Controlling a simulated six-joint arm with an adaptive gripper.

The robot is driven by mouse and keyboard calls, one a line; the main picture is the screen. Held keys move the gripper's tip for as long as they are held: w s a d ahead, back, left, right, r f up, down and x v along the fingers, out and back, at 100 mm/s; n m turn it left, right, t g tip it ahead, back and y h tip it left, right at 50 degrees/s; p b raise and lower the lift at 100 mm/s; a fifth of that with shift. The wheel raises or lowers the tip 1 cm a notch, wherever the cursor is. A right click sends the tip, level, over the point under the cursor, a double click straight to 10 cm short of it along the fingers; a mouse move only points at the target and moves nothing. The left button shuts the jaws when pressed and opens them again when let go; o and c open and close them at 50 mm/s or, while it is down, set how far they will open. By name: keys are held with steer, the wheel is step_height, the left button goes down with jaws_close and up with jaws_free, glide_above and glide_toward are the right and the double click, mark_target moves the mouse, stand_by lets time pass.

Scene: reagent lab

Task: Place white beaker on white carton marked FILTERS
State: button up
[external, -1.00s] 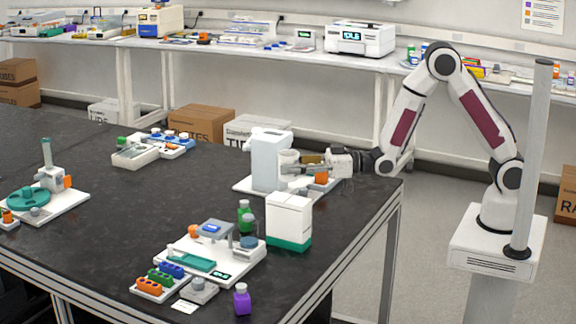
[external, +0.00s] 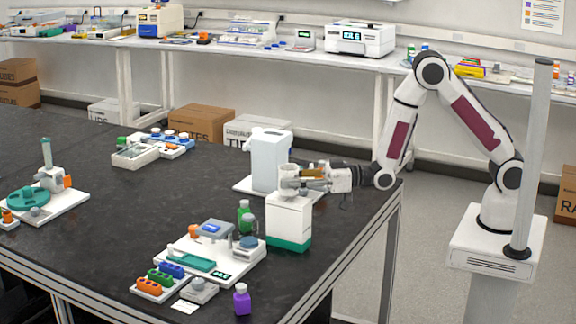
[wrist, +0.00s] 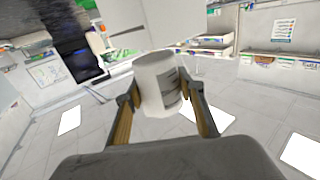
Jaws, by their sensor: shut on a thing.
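My gripper (external: 303,181) is shut on a white beaker (external: 287,174). In the wrist view, the beaker (wrist: 155,80) sits between the two fingers of my gripper (wrist: 160,90), with dark marks on its side. The white carton (external: 289,222) with a green lower band stands on the dark bench; no lettering on it is readable. In the external view, the beaker appears at the carton's top, overlapping its back edge. I cannot tell whether they touch.
A white appliance (external: 265,160) on a base stands just behind the beaker. A purple bottle (external: 242,299) stands near the front edge. The bench's middle left is clear.

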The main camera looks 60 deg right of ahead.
steer(key=shift+f, duration=0.75)
steer(key=shift+f, duration=0.1)
steer(key=o, duration=1.1)
steer(key=shift+c, duration=0.2)
steer(key=v, duration=0.7)
steer(key=shift+s+d, duration=0.2)
steer(key=shift+s, duration=0.05)
